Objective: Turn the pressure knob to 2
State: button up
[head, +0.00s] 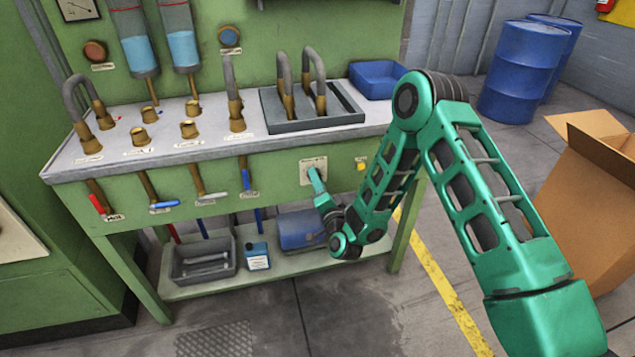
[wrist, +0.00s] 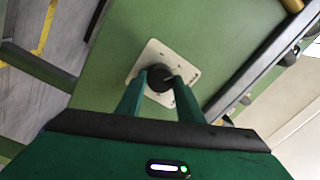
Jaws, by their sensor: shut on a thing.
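The pressure knob (wrist: 159,76) is a dark round knob on a pale square plate (wrist: 145,60), fixed to the green front panel. The plate also shows in the head view (head: 313,166), on the front panel under the bench top. My gripper (wrist: 159,84) has its two green fingers on either side of the knob and is shut on it. In the head view my gripper (head: 315,174) reaches up to the plate and hides the knob. The dial marks are too small to read, so I cannot tell the knob's setting.
A yellow switch (head: 361,163) sits right of the plate. Valves with red and blue handles (head: 164,205) line the panel to the left. A blue canister (head: 298,230) lies on the lower shelf. An open cardboard box (head: 575,190) stands at right.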

jog(key=shift+d+f, duration=0.1)
jog(key=shift+d, duration=0.2)
jog(key=o, duration=1.1)
jog(key=shift+c, duration=0.2)
jog(key=shift+a, duration=0.1)
jog(key=shift+s, duration=0.1)
jog(key=v, duration=1)
jog(key=shift+s, duration=0.25)
